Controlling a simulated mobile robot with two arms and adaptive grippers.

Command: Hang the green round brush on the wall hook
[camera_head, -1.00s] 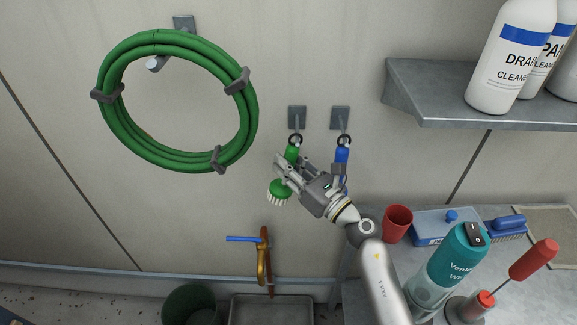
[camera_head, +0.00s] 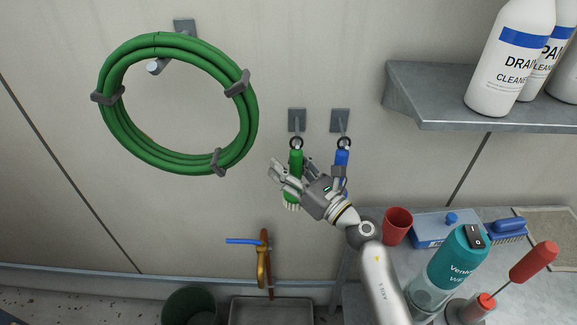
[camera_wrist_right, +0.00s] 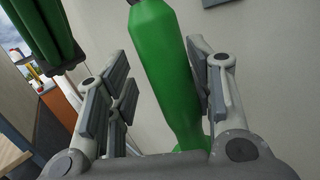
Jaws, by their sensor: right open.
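The green round brush (camera_head: 296,160) hangs upright below the left wall hook (camera_head: 297,120). Its dark ring sits at the hook's tip and looks looped on it. Its bristle head is partly hidden behind my right gripper (camera_head: 292,174). That gripper is open, with its fingers on either side of the handle. My left gripper is not in view.
A blue brush (camera_head: 342,158) hangs on the right hook (camera_head: 340,119), close behind my right gripper. A coiled green hose (camera_head: 112,125) hangs at left. A grey shelf (camera_head: 450,100) with bottles is at upper right. A red cup (camera_head: 397,224) and a teal bottle (camera_head: 455,260) stand below.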

